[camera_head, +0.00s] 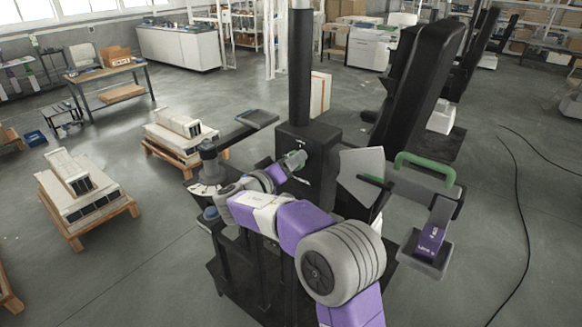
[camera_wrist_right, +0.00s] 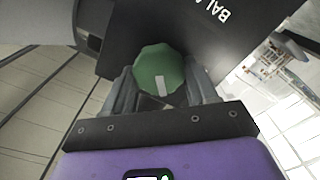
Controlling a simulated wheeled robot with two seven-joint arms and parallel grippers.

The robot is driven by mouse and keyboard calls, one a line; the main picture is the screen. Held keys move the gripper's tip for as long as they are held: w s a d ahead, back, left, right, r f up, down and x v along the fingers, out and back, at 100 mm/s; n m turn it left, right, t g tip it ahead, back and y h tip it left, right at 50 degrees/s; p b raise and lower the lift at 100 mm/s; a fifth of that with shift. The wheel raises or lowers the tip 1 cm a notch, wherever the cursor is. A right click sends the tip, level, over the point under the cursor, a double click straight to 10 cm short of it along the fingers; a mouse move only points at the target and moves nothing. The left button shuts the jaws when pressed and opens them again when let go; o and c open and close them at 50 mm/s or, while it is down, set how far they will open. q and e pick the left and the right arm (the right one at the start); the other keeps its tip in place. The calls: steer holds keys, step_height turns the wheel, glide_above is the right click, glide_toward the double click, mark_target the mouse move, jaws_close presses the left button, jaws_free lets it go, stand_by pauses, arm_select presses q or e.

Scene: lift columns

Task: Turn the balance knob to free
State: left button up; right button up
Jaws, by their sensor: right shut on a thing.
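The balance knob (camera_wrist_right: 158,66) is green and many-sided, with a white pointer mark on its face toward the lower edge in the right wrist view. It sits on a black box (camera_wrist_right: 200,30) with white letters starting "BAL" beside it. In the head view the knob (camera_head: 295,159) shows small on the box (camera_head: 318,150) at the foot of a black column. My right gripper (camera_wrist_right: 160,80) has a finger on each side of the knob and is shut on it. In the head view the right gripper (camera_head: 281,171) is partly hidden by its wrist. My left gripper is not in view.
A grey angled panel (camera_head: 362,172) is close to the right of the box. Pallets with white slabs (camera_head: 80,190) lie left. Open floor and a black cable (camera_head: 517,220) are right.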

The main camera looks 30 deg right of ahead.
steer(key=n, duration=0.5)
steer(key=n+p, duration=0.1)
steer(key=n, duration=0.3)
steer(key=shift+w+f+n, duration=0.1)
steer(key=shift+f+n, duration=0.1)
steer(key=shift+n, duration=0.2)
steer(key=shift+p, duration=0.3)
steer(key=o, duration=1)
steer(key=shift+a, duration=0.1)
steer(key=v, duration=0.7)
steer(key=shift+a, duration=0.2)
